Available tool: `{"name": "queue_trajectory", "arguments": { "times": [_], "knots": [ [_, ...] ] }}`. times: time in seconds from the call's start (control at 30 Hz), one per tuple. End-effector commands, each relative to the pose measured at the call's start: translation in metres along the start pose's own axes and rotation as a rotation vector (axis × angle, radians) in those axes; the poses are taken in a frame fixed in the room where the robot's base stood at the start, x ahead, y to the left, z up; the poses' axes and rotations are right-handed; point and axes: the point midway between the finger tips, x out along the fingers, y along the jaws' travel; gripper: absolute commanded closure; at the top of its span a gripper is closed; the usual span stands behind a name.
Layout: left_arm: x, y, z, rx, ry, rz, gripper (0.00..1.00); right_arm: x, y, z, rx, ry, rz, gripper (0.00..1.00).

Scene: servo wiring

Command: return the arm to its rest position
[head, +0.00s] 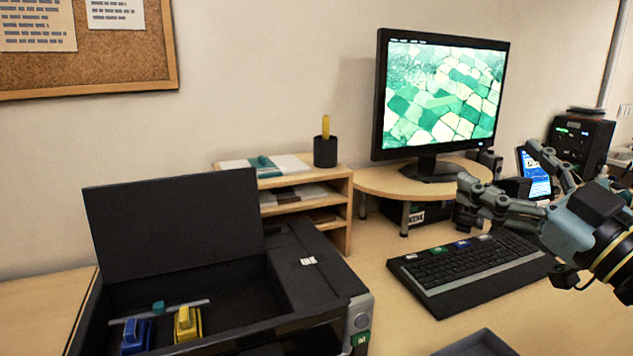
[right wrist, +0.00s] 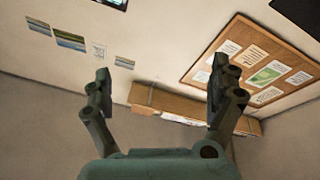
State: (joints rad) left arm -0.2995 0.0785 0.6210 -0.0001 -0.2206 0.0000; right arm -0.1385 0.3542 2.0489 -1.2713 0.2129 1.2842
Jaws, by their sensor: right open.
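My right gripper (head: 507,180) is at the right of the head view, raised in front of the monitor stand and above the keyboard. Its fingers are spread apart with nothing between them. In the right wrist view the two fingers (right wrist: 160,85) stand wide apart, with wall and a wooden shelf or ledge seen far beyond them. My left gripper is in neither view.
A keyboard (head: 470,268) lies below my right gripper. A monitor (head: 440,95), a small shelf (head: 345,190) and a phone (head: 537,174) stand behind. A grey tray (head: 475,345) is at the front edge.

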Motion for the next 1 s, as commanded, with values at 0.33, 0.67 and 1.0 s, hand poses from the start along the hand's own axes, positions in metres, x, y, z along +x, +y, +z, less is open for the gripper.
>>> {"name": "queue_trajectory", "arguments": {
  "times": [0.33, 0.67, 1.0],
  "knots": [
    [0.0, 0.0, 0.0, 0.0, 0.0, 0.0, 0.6, -0.159, 0.026, 0.103, 0.219, -0.801, 0.588, 0.07],
    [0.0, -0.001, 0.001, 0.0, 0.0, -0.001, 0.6, -0.272, -0.082, 0.126, 0.352, -1.409, 0.282, 0.07],
    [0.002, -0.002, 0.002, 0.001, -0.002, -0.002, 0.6, -0.322, -0.146, 0.159, 0.404, -1.626, 0.031, 0.07]
  ]
}}
